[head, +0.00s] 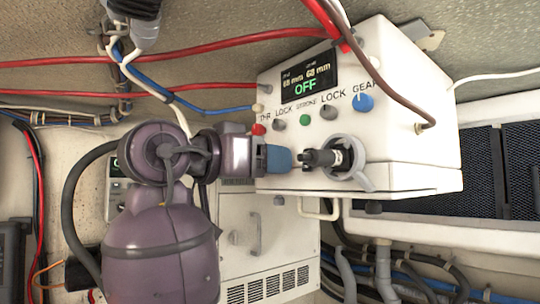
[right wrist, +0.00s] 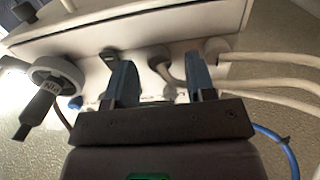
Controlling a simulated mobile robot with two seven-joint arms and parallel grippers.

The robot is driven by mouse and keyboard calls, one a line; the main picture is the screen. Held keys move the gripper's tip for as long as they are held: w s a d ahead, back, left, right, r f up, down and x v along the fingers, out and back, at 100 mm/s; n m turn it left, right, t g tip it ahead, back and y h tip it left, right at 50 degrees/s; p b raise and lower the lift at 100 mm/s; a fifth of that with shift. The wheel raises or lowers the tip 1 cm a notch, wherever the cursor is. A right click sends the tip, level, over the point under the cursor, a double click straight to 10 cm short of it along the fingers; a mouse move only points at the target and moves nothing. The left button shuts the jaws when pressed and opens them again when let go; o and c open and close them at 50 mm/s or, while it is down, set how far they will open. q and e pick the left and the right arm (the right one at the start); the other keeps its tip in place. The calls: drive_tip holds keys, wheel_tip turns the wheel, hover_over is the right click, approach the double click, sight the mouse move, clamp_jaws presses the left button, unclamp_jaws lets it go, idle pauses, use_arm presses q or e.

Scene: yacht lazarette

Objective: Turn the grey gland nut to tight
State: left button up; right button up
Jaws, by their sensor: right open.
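The white control box (head: 390,100) fills the upper right of the head view; its display reads OFF. My right gripper (head: 280,160) is at the box's lower left corner, its blue fingers partly hiding that area. In the right wrist view the gripper (right wrist: 163,85) is open, its fingers apart with nothing clearly held. A grey cable gland (right wrist: 158,55), probably the gland nut, shows beyond the gap between the fingers, with a cable curving right behind the right finger. Contact is not visible. The gland is not distinguishable in the head view. My left gripper is not in view.
A black lever on a grey round mount (head: 345,160) sticks out just right of the fingers. Red cables (head: 160,50) and blue cables cross the upper left. A white cabinet (head: 270,240) stands below the box. Pale cables (right wrist: 270,70) run right in the wrist view.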

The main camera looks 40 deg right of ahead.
drive_tip(key=shift+d, duration=0.45)
drive_tip(key=c, duration=0.9)
